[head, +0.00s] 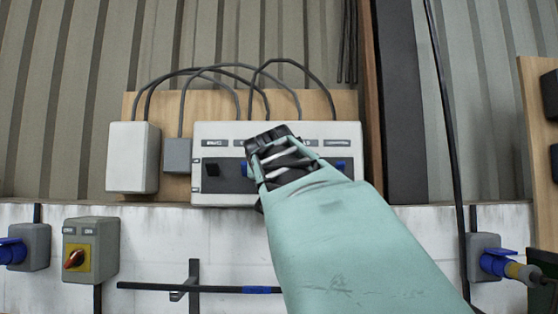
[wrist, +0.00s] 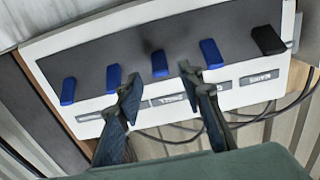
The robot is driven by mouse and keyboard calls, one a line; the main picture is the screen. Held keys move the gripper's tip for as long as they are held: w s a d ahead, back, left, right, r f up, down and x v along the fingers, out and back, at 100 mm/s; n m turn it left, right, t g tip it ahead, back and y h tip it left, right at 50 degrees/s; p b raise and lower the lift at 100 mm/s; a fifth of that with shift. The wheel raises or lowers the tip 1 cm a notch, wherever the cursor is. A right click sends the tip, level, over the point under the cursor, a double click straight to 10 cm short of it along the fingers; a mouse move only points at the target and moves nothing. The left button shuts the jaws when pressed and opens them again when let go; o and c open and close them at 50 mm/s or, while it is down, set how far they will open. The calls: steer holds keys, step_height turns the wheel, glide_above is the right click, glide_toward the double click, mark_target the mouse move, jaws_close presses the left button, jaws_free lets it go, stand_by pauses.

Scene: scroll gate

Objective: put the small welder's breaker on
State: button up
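The breaker panel (head: 230,200) is a white box with a dark strip on the wall board. A black switch (wrist: 268,40) labelled MAINS and several blue breakers sit in a row on it. My gripper (wrist: 160,78) is open in front of the strip. A blue breaker (wrist: 159,63), the middle one of the row in the wrist view, shows between and just beyond its fingertips. I cannot tell whether they touch it. The other labels are too blurred or covered to read, so I cannot tell which breaker is the small welder's. In the head view my gripper hides the panel's middle.
A white box (head: 133,157) and a small grey box (head: 178,155) are left of the panel, with black cables looping above. Blue plugs (head: 497,263) sit at both sides. A dark post (head: 400,100) stands right.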

steer(key=shift+w+p, duration=2.15)
steer(key=shift+w, duration=0.6)
jaws_close()
